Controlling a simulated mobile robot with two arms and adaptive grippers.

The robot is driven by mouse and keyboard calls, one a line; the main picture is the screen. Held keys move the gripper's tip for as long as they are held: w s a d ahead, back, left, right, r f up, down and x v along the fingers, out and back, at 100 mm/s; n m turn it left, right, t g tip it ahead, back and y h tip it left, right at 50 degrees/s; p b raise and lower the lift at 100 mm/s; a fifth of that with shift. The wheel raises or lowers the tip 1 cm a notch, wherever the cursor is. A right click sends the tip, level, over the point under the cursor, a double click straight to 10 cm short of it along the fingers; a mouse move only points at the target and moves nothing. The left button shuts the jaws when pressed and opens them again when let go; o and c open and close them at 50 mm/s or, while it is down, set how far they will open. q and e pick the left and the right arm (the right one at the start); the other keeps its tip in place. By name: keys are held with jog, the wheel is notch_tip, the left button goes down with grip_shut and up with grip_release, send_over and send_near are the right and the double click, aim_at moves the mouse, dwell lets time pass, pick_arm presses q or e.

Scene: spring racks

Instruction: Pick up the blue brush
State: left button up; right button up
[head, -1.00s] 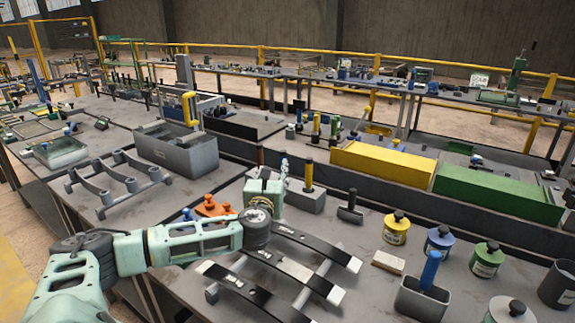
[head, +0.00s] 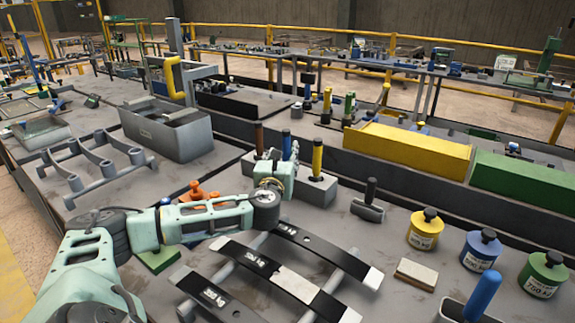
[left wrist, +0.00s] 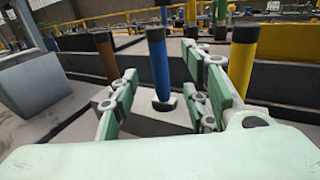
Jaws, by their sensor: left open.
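A blue brush (head: 286,145) stands upright, handle up, at a grey block (head: 317,190) between a brown handle (head: 259,139) and a yellow handle (head: 317,155). My left gripper (head: 268,165) is in front of the block and hides part of it and the brush's lower part. My right gripper is not in view.
A black-handled tool (head: 368,202) stands right of the block. A rack with dark flat bars (head: 290,280) lies below my left arm. Another blue handle (head: 482,298) rises at the lower right. An orange part (head: 198,192) and a grey bin (head: 165,130) are to the left.

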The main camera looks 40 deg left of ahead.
aim_at(286, 147)
pick_arm(q)
jog(key=shift+x, duration=1.25)
jog(key=shift+p+x, duration=0.35)
jog(key=shift+x, duration=2.2)
jog(key=shift+f, duration=0.15)
jog(key=shift+a, duration=0.1)
grip_shut()
